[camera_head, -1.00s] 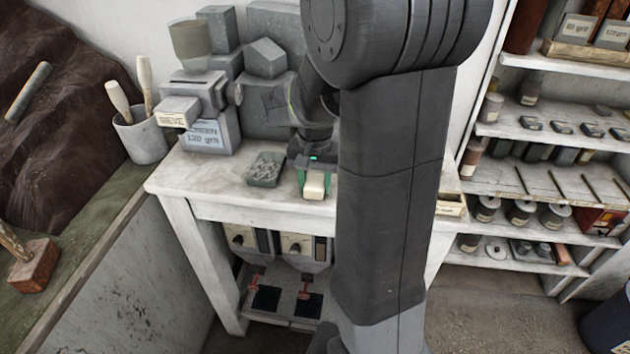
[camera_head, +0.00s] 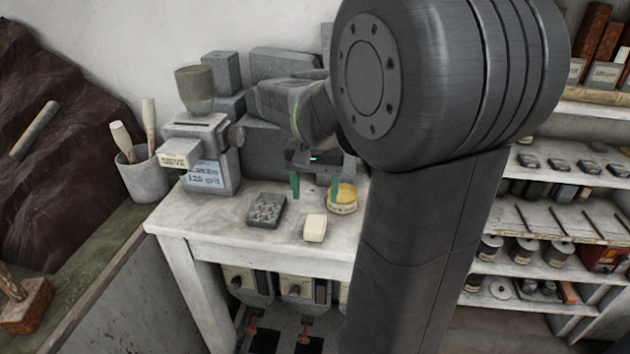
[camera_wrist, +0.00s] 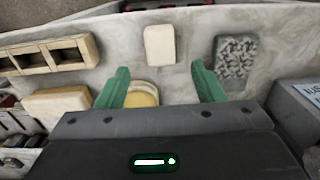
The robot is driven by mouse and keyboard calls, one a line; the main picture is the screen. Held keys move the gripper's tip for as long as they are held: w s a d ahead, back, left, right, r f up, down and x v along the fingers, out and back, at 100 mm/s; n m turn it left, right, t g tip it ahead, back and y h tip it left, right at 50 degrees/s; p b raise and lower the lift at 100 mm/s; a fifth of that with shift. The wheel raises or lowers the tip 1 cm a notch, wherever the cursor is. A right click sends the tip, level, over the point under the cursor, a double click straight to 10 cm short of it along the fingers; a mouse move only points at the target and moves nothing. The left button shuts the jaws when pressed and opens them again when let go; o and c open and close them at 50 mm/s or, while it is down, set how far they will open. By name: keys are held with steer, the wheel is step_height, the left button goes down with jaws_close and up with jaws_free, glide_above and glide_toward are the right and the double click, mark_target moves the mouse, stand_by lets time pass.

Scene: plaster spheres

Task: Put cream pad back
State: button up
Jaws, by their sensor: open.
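The cream pad (camera_head: 315,228) lies flat on the white bench top near its front edge. It also shows in the wrist view (camera_wrist: 159,45), beyond the fingertips and between their lines. My gripper (camera_head: 315,195) is open and empty, with its two green fingers apart above the bench, behind the pad in the head view. The fingers show in the wrist view (camera_wrist: 160,82) with nothing between them that they touch. The pad's own place is not clear from these frames.
A speckled grey block (camera_head: 266,210) lies left of the pad. A round yellow-topped tin (camera_head: 343,198) stands close to my right finger. A sieve machine (camera_head: 205,155) stands at the back left. A compartmented wooden tray (camera_wrist: 50,57) shows in the wrist view. Bare bench lies around the pad.

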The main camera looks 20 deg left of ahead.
step_height(320, 180, up, 2)
steer(key=shift+r, duration=0.25)
